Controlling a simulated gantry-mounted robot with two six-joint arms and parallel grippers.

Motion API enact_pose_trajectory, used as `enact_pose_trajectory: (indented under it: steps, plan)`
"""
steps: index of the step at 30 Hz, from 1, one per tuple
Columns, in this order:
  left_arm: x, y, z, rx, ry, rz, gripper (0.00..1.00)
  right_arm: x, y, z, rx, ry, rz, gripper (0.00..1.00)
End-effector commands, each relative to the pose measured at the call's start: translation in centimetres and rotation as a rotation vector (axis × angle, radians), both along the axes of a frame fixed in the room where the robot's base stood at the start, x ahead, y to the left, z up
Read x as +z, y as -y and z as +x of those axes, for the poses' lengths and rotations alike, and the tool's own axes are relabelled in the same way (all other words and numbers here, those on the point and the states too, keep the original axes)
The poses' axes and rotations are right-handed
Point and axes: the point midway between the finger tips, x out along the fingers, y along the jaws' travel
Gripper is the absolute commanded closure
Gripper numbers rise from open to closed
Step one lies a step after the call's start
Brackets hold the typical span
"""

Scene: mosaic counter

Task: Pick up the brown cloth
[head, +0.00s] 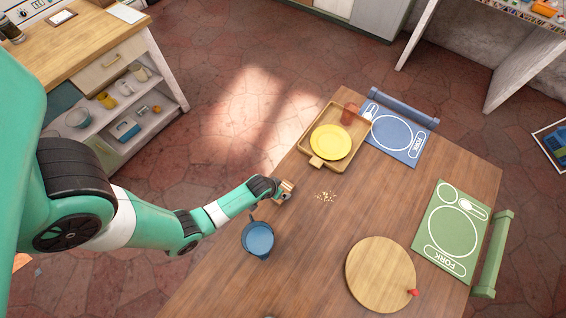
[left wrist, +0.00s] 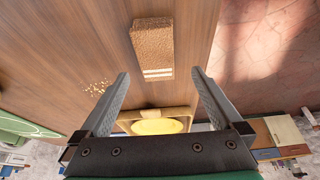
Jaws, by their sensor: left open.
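The brown cloth (left wrist: 152,42) lies folded into a thick block on the wooden table, with white stripes at its near end in the left wrist view. In the head view it shows as a small brown patch (head: 287,186) at the end of my left arm, partly hidden. My left gripper (left wrist: 160,75) is open, with its two grey fingers apart and nothing between them. The cloth lies just beyond the fingertips, roughly in line with the gap. In the head view the gripper (head: 281,191) is at the table's left edge, beside the cloth. My right gripper is not in view.
Crumbs (head: 326,196) lie right of the cloth. A blue pot (head: 258,238) stands nearer. A wooden tray (head: 309,144) with a yellow plate (head: 331,142) and a reddish cup (head: 349,113) is behind. A round board (head: 375,275) and green mat (head: 440,212) lie right.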

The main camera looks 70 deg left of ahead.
Motion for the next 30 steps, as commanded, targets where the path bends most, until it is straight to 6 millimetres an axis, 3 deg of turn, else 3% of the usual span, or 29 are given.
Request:
enact_pose_trajectory:
  steps: [2,8,12,30]
  plan:
    - [-0.1,0.0,0.1,0.000,0.000,0.000,0.00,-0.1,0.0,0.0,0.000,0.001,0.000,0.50]
    - [-3.4,0.0,0.9,-0.001,0.000,0.000,0.00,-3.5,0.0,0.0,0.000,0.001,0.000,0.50]
    - [-4.8,-0.4,1.5,0.000,-0.001,-0.001,0.00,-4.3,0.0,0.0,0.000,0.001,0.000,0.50]
    - [-5.1,-0.5,1.6,0.000,0.000,0.000,0.00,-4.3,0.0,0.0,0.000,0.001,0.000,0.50]
